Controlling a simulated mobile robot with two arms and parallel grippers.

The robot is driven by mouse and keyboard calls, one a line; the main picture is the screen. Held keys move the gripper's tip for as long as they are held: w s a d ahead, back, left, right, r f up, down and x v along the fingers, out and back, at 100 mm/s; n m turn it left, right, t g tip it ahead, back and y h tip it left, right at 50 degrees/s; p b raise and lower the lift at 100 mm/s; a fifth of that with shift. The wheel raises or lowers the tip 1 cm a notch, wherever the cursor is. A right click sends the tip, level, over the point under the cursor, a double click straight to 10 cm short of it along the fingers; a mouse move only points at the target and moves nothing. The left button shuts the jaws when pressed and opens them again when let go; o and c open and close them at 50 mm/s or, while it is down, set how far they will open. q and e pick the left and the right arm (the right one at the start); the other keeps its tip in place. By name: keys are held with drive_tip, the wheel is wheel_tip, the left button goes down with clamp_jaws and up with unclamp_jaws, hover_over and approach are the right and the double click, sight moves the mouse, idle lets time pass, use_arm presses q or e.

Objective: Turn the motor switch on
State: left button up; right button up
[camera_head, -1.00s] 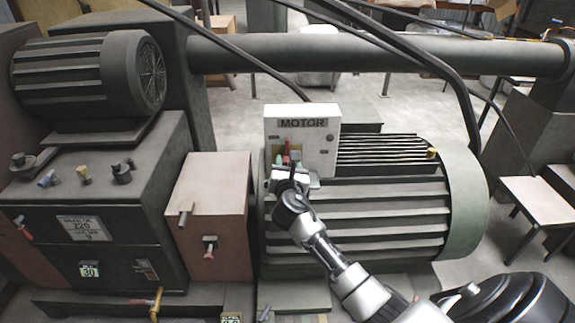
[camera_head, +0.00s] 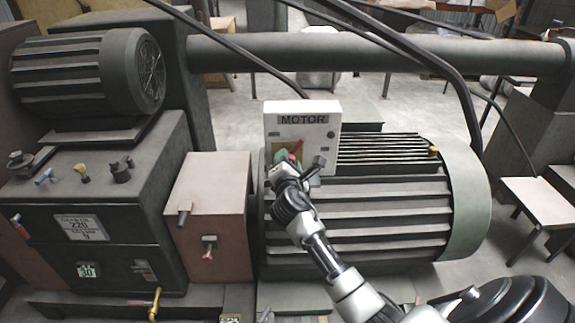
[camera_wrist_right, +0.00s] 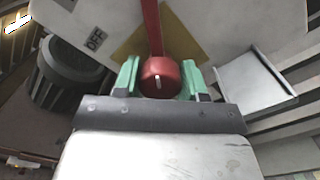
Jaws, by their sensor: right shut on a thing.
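The motor control box (camera_head: 302,108) is white, carries a "MOTOR" label and stands in front of the large ribbed motor. Its red switch lever (camera_head: 297,147) shows on a yellow plate, leaning to the right at its top. In the right wrist view the red lever (camera_wrist_right: 153,25) ends in a round red knob (camera_wrist_right: 158,68), with an "OFF" label (camera_wrist_right: 95,40) to its left. My right gripper (camera_head: 286,160) is at the box. Its green fingertips (camera_wrist_right: 161,82) sit on both sides of the knob and are shut on it. My left gripper is not in view.
The large ribbed motor (camera_head: 370,215) is right behind my right arm. A red-brown box (camera_head: 210,190) and a dark machine (camera_head: 90,215) stand to the left. Black cables (camera_head: 440,65) and a thick pipe (camera_head: 370,55) cross above. A dark knob (camera_head: 318,161) sits at the box's lower right.

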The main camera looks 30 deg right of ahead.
drive_tip(key=m+b, duration=0.1)
drive_tip(key=m, duration=0.4)
drive_tip(key=shift+f+m+b, duration=0.1)
drive_tip(key=shift+m+b, duration=0.2)
drive_tip(key=shift+b, duration=0.1)
drive_tip(key=m+b, duration=0.1)
drive_tip(key=m, duration=0.4)
drive_tip(key=shift+b, duration=0.3)
drive_tip(key=o, duration=0.9)
drive_tip(key=b+v, duration=0.1)
drive_tip(key=v, duration=0.9)
drive_tip(key=shift+s+a+b, duration=0.3)
